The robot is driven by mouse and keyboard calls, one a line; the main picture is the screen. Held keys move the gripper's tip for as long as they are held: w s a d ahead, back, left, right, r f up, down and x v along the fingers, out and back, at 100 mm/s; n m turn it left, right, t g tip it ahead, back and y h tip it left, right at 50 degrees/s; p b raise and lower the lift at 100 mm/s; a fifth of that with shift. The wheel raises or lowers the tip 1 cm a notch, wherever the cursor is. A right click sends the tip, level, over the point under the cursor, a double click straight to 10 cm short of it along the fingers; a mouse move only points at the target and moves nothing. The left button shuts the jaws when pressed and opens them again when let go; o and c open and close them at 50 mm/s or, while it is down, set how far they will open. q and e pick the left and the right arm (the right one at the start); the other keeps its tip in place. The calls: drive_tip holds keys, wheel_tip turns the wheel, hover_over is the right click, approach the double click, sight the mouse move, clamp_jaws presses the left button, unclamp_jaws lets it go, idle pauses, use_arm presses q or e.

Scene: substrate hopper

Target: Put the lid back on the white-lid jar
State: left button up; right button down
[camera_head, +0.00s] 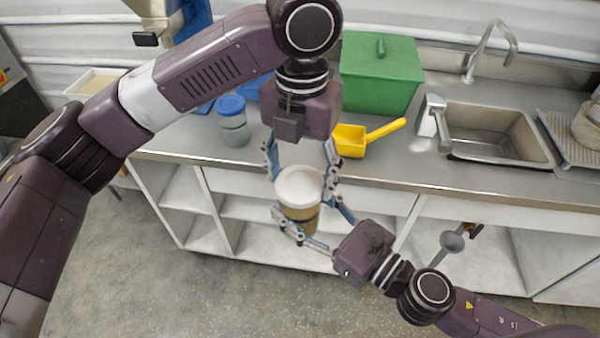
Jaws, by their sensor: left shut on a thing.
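The white-lid jar (300,216), with brownish contents, is held upright in the air in front of the counter. Its white lid (298,186) is at the jar's mouth; from this angle I cannot tell whether it is fully seated. My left gripper (301,172) points down from above, its fingers shut on either side of the lid. My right gripper (314,224) reaches in from the lower right, with its fingers on both sides of the jar body, shut on it.
On the counter (400,172) behind stand a blue-lid jar (233,122), a green lidded box (379,75) and a yellow scoop (352,140). A sink (490,133) is at the right. Open white shelves (262,211) lie below; floor is clear in front.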

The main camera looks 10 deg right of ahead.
use_arm(q)
drive_tip(key=m, duration=0.4)
drive_tip(key=shift+w, duration=0.1)
drive_tip(key=m, duration=0.4)
drive_tip(key=o, duration=0.9)
wheel_tip(320, 180, up, 12)
drive_tip(key=shift+d, duration=0.1)
